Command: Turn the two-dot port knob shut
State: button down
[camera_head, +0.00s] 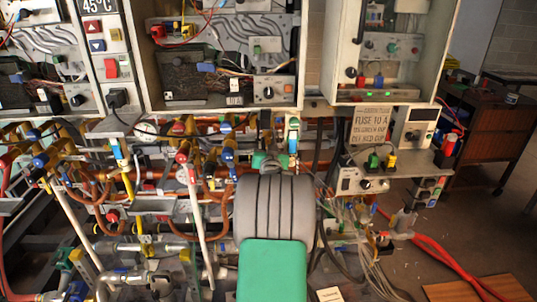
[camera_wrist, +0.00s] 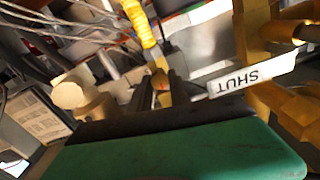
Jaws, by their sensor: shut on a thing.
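In the wrist view my gripper (camera_wrist: 157,92) has its two dark fingers closed around a small yellow part with an orange spot, which looks like a knob (camera_wrist: 161,78). Most of the knob is hidden by the fingers. I cannot make out two dots on it. A white label reading SHUT (camera_wrist: 252,75) appears upside down, just right of the fingers. In the head view my grey and green arm reaches up into the pipework, and the fingertips and the knob are hidden there.
Open heater cabinets (camera_head: 225,100) hang above. Red hoses (camera_head: 450,262) run along the floor at right. Loose cables hang just right of my arm.

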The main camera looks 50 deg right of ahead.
jog(key=shift+m, duration=0.4)
jog(key=c, duration=1.2)
grip_release()
jog(key=b+v, duration=0.1)
jog(key=v, duration=0.6)
jog(key=shift+s+a+b, duration=0.25)
jog(key=shift+s+b, duration=0.05)
jog(key=shift+b, duration=0.05)
